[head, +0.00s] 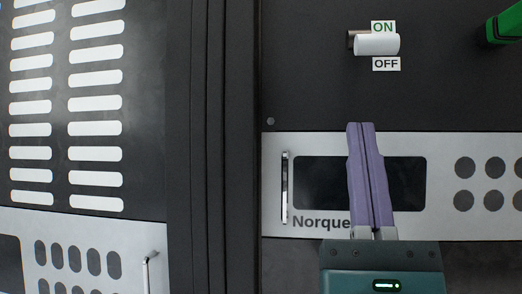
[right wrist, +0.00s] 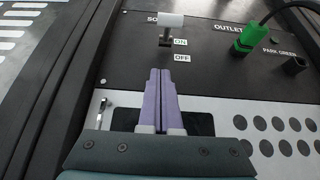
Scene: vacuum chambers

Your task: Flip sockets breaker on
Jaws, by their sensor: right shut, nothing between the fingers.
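The sockets breaker is a white cylindrical handle (head: 377,44) on the black upper panel, beside an ON label (head: 383,27) and an OFF label (head: 386,64). In the right wrist view the white handle (right wrist: 171,20) stands out from the panel on a dark stem and covers part of a label starting "SO". I cannot tell for sure which position it is in. My right gripper (head: 361,126) has purple fingers pressed together, empty, below the breaker and apart from it. In the right wrist view the fingertips (right wrist: 160,72) point toward the breaker. My left gripper is not in view.
A green plug (right wrist: 246,40) with a cable sits at the outlet to the right, beside a dark socket (right wrist: 294,66). Below is a silver panel (head: 438,190) with a metal handle (head: 285,187). A slotted cabinet (head: 140,100) stands left. The panel around the breaker is clear.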

